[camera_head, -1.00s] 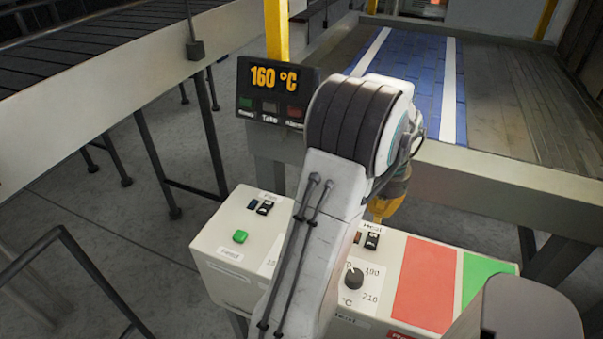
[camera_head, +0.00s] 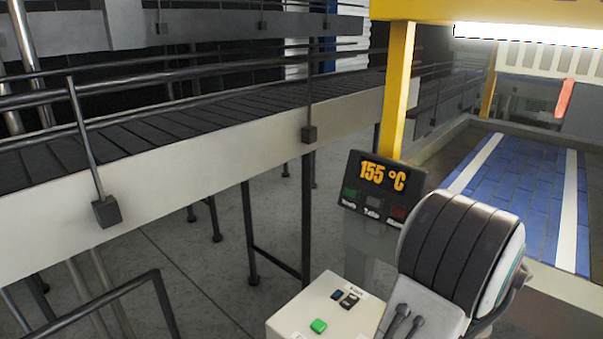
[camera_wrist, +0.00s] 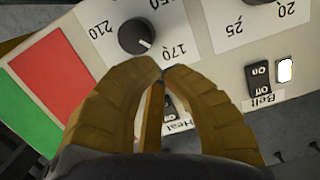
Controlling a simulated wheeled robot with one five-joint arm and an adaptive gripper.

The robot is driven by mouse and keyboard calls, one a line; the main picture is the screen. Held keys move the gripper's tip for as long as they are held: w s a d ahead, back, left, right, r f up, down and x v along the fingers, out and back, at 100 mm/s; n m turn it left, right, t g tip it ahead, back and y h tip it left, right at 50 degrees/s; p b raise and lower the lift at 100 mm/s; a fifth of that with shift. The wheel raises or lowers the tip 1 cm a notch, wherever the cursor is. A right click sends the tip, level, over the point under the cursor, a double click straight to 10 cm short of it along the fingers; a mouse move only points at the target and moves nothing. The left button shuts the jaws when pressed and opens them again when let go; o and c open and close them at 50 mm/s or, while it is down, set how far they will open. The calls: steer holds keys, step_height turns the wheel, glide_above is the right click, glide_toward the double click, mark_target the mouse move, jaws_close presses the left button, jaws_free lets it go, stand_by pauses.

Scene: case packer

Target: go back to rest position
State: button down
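My gripper (camera_wrist: 162,72) shows in the wrist view with its yellow-brown fingers curved together and the tips meeting, with nothing seen between them. It is over the control panel (camera_wrist: 215,75), its tips just below the black temperature knob (camera_wrist: 135,37) in the picture; whether they touch the panel I cannot tell. The Heat switch is partly hidden behind the fingers. In the head view my arm's rounded joint (camera_head: 463,255) is at the lower right, and my gripper is out of view there.
A display (camera_head: 383,187) reads 155 °C above a pale control box (camera_head: 325,310) with a green button (camera_head: 318,326). A slatted conveyor (camera_head: 180,135) with rails runs across the left. A blue belt (camera_head: 520,185) lies at the right. Red (camera_wrist: 60,65) and green (camera_wrist: 22,118) panel areas show at the wrist view's left.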

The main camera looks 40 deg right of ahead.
steer(key=w+a+r+n+t, duration=0.1)
steer(key=w+a+r+n, duration=0.2)
steer(key=w+a+n, duration=0.3)
steer(key=w+a+r+n+t+h, duration=0.1)
steer(key=w+a+r+n, duration=0.3)
steer(key=a, duration=1)
steer(key=w+a+r+n+t, duration=0.2)
steer(key=w+a+r+n, duration=0.2)
steer(key=w+a+n, duration=0.4)
steer(key=shift+w+a+n+h, duration=0.3)
steer(key=shift+w+a, duration=0.1)
steer(key=shift+a, duration=0.6)
